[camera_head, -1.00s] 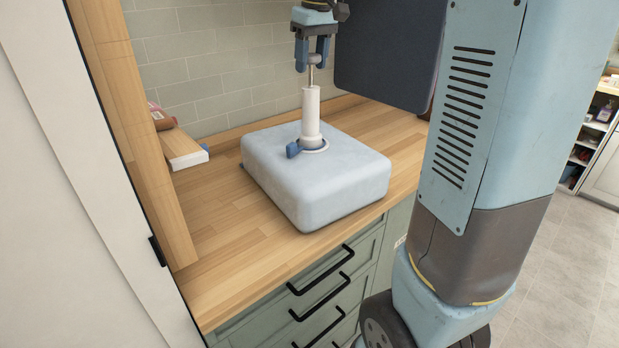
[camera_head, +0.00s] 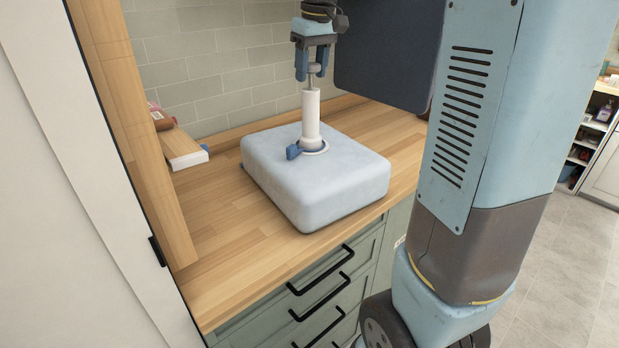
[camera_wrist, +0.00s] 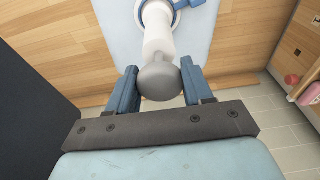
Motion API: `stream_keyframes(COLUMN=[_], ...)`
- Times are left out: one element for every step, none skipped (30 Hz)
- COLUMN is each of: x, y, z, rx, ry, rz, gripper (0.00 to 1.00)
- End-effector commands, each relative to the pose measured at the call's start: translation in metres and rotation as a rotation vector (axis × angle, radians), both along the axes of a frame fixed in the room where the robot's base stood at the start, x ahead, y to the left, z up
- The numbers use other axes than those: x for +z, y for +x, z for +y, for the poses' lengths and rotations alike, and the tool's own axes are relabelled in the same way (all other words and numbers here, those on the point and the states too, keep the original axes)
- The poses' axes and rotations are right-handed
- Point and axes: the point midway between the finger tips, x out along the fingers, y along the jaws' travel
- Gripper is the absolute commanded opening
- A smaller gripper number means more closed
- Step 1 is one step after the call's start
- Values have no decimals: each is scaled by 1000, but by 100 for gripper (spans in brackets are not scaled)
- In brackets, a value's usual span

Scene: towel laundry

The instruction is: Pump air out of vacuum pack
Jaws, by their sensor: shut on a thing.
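The pale blue vacuum pack (camera_head: 330,190) lies on the wooden counter, a puffy rounded block. A white pump cylinder (camera_head: 311,115) stands upright on top of it, with a blue valve piece (camera_head: 293,152) at its base. A thin metal rod rises from the cylinder to a grey handle knob (camera_wrist: 159,82). My gripper (camera_head: 311,74) is above the cylinder, fingers pointing down and shut on the knob, one blue finger on each side. In the wrist view the knob sits between the fingers (camera_wrist: 158,72), with the white cylinder and pack beyond it.
The wooden counter (camera_head: 225,230) is bare around the pack. A small white-ended box (camera_head: 183,150) lies at the back left. A dark panel (camera_head: 388,50) stands behind on the right. A wooden cabinet side (camera_head: 135,130) bounds the left. Drawers with black handles (camera_head: 320,270) are below.

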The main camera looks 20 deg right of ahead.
Motion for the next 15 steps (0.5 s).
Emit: stream_keyframes(x=[2, 4, 6, 8, 10, 12, 14, 16, 18, 19, 21, 23, 25, 27, 29], y=[0, 0, 0, 0, 0, 0, 0, 0, 0, 0, 0, 0, 0, 0, 0], z=[0, 0, 0, 0, 0, 0, 0, 0, 0, 0, 0, 0, 0, 0, 0], rx=[0, 0, 0, 0, 0, 0, 0, 0, 0, 0, 0, 0, 0, 0, 0], ry=[0, 0, 0, 0, 0, 0, 0, 0, 0, 0, 0, 0, 0, 0, 0], rz=[1, 1, 1, 1, 1, 1, 1, 1, 0, 0, 1, 1, 1, 0, 0], gripper=[26, 26, 26, 26, 26, 26, 26, 26, 26, 26, 26, 26, 26, 26, 26])
